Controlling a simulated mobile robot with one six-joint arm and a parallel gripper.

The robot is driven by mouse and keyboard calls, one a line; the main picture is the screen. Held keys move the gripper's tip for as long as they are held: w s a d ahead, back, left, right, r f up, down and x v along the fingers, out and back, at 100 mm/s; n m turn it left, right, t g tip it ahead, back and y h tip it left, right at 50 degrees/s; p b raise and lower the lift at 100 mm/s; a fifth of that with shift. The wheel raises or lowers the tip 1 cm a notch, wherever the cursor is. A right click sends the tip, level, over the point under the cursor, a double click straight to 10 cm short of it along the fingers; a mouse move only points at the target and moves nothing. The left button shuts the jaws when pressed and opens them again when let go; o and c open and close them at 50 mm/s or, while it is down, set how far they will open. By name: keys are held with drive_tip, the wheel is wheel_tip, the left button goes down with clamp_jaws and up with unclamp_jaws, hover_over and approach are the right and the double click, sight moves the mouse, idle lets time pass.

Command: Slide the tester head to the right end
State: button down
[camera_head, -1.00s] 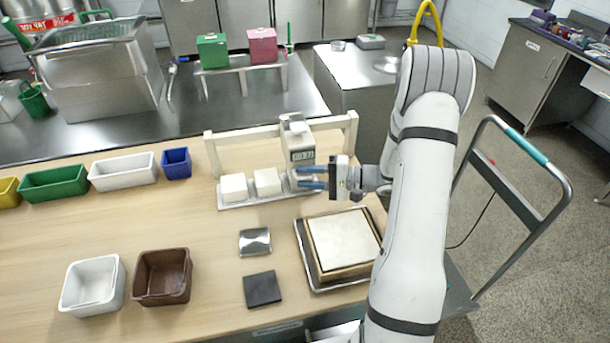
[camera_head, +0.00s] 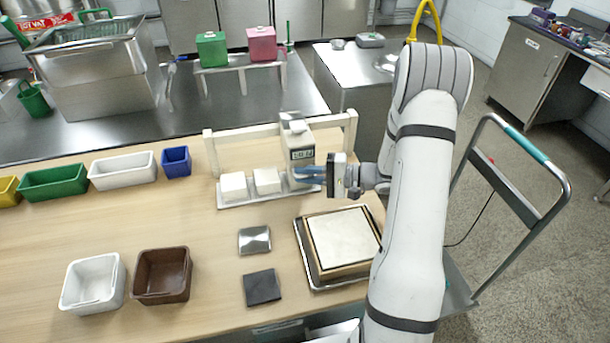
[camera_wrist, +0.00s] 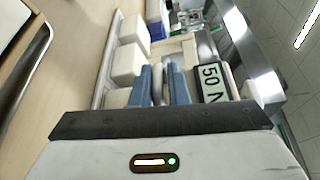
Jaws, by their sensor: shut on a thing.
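The tester head (camera_head: 299,139) is a white and grey unit with a small display, on a white rail frame (camera_head: 230,137) at the back of the table. It stands right of the rail's middle, with bare rail between it and the right post. My gripper (camera_head: 308,174) reaches in from the right at the head's lower front. In the wrist view its blue fingers (camera_wrist: 160,85) are shut on a narrow pale part below the display (camera_wrist: 211,83), which appears to belong to the tester head. The exact contact is partly hidden.
White blocks (camera_head: 266,181) stand on a tray (camera_head: 240,203) left of the head. A framed pale plate (camera_head: 342,240) lies in front, with a metal piece (camera_head: 254,239) and a dark square (camera_head: 262,287) beside it. Bins (camera_head: 162,275) stand farther left.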

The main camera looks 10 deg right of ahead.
drive_tip(key=shift+s+f, duration=0.15)
drive_tip(key=shift+f, duration=0.1)
drive_tip(key=shift+d+f+b, duration=0.15)
drive_tip(key=shift+d+b, duration=0.1)
drive_tip(key=shift+b, duration=0.05)
drive_tip(key=d+b, duration=0.4)
drive_tip(key=d, duration=0.7)
drive_tip(key=shift+d, duration=0.15)
drive_tip(key=c, duration=1.7)
unclamp_jaws()
drive_tip(key=shift+d, duration=0.1)
drive_tip(key=shift+o, duration=0.9)
drive_tip(key=shift+r, duration=0.2)
drive_tip(key=v, duration=0.7)
drive_tip(key=shift+d+b, duration=0.35)
